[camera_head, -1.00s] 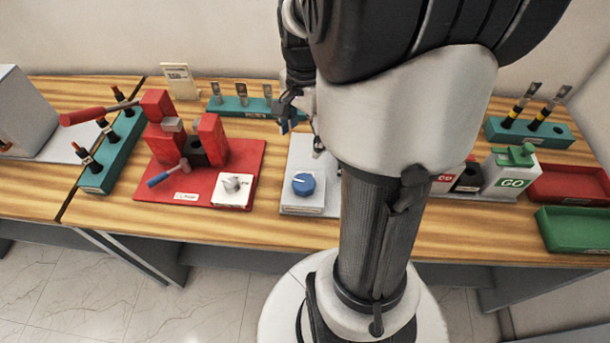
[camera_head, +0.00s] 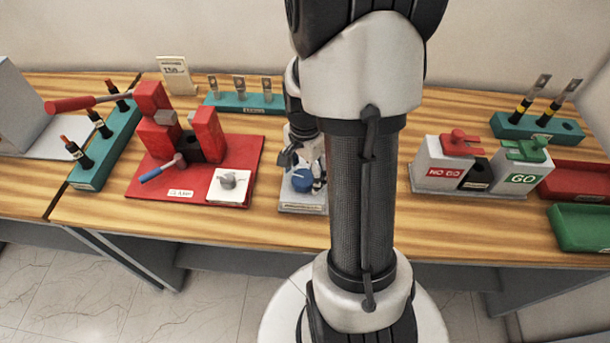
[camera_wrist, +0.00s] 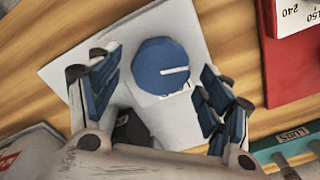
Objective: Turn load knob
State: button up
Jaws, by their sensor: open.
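The blue round knob (camera_head: 302,180) with a white pointer line sits on a light grey unit (camera_head: 318,207) near the table's front middle. In the wrist view the knob (camera_wrist: 163,66) lies between my fingertips, its white line pointing right. My gripper (camera_head: 300,163) is open and above the knob. In the wrist view my gripper (camera_wrist: 158,70) has one finger on each side of the knob, with gaps to both, and holds nothing.
A red clamp fixture (camera_head: 240,160) with a grey knob (camera_head: 228,180) on a white panel stands to the left. The NO GO (camera_head: 445,170) and GO (camera_head: 522,178) blocks stand to the right. A teal rack (camera_head: 245,103) is behind.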

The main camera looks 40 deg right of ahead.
jog(key=shift+f, duration=0.25)
jog(key=shift+c, duration=0.4)
jog(key=c, duration=1)
